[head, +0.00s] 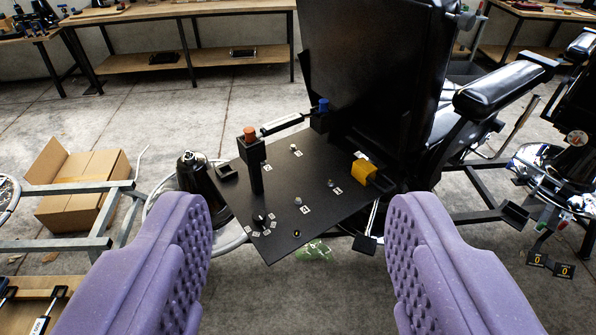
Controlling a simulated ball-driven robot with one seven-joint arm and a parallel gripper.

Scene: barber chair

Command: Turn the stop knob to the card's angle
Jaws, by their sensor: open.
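A black panel (290,175) stands ahead, between and beyond the fingers. A small black knob (261,218) sits near its front left corner, ringed by small white labels too small to read; I take it for the stop knob. Two dark cards, a left one (537,259) and a right one (565,271), show at the far right, each with a pale 0-like mark; I cannot tell if either is the task's card. My gripper (298,210) is open and empty, its purple padded fingers wide apart and apart from the knob.
An orange-topped post (250,140), a blue-topped part (321,107) and a yellow block (364,171) rise from the panel. A black chair (375,70) stands behind it. A cardboard box (85,180) and metal frame (75,188) are left.

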